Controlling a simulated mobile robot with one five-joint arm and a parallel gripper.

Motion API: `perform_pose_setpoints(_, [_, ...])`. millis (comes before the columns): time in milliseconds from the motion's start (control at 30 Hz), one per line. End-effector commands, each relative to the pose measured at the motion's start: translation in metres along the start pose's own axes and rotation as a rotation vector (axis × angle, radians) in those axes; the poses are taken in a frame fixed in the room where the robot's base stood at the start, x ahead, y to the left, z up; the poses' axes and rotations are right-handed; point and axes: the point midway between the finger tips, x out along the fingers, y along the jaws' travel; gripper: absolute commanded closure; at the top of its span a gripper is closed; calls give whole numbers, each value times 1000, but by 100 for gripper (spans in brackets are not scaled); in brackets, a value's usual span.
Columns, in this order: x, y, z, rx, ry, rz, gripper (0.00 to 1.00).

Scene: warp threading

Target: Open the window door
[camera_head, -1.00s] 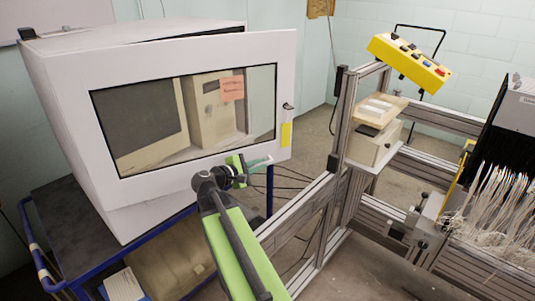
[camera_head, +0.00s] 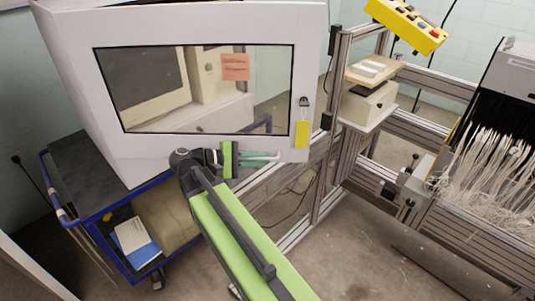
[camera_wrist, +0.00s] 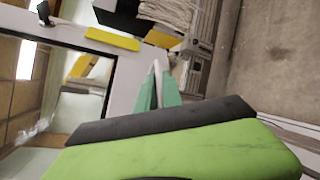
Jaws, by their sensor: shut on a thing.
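The window door (camera_head: 312,60) is a white panel with a dark-edged glass pane on the front of a white box-shaped machine. A small dark latch (camera_head: 304,102) and a yellow tag (camera_head: 302,133) are near its right edge. My gripper (camera_head: 268,157) is at the door's lower right, below the glass and left of the tag. Its teal fingers are close together, shut at the door's lower edge; what lies between them is hard to see. The wrist view shows the fingers (camera_wrist: 158,90) beside the white door frame (camera_wrist: 124,82) and the yellow tag (camera_wrist: 112,38).
The machine stands on a dark-topped cart with a blue frame (camera_head: 120,212). A metal-profile frame (camera_head: 328,165) stands close to the door's right side. A yellow control box (camera_head: 405,25) and white threads (camera_head: 480,165) are farther right. Bare floor (camera_head: 370,255) shows at lower right.

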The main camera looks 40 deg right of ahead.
Motion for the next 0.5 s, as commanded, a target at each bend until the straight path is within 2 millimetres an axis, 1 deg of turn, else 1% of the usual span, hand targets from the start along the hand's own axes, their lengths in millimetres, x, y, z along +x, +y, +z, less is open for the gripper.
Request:
perform_pose_setpoints(267, [9,3,0,1,-10,-4,100])
perform_pose_setpoints(300, [10,3,1,1,-11,-5,89])
perform_pose_setpoints(367, [11,3,1,1,-13,-6,81])
perform_pose_setpoints(500, [12,3,2,2,-15,-7,81])
